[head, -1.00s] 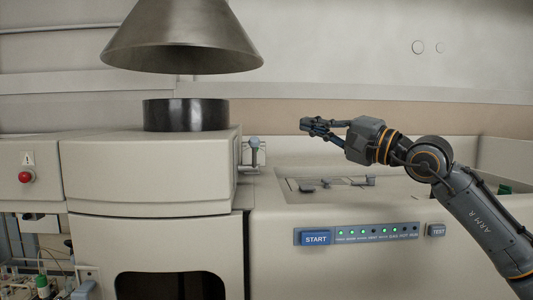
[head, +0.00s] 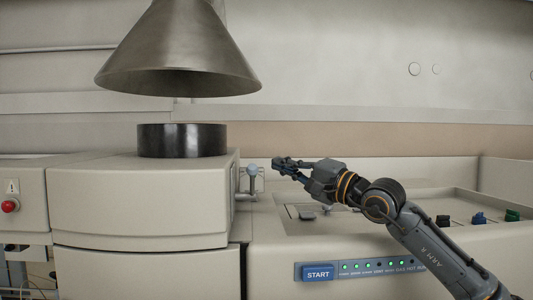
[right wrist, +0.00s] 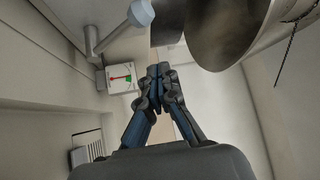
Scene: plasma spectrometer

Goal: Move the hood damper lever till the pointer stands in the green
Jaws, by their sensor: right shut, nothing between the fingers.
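The hood damper lever (head: 253,171) is a grey rod with a pale blue-grey knob, on the right side of the cream housing under the hood. In the right wrist view its knob (right wrist: 140,12) is at the top, left of my fingers. A small white gauge plate (right wrist: 120,78) with green and red marks lies beyond; I cannot tell where its pointer stands. My right gripper (head: 276,163) is shut and empty, just right of the knob in the head view, apart from it. Its fingertips also show in the right wrist view (right wrist: 160,72). My left gripper is out of view.
A metal cone hood (head: 180,55) hangs above a black ring (head: 182,141) on the housing. A START button (head: 317,272) and several green lights sit on the front panel. A red button (head: 10,206) is at far left. Coloured knobs (head: 478,218) stand at right.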

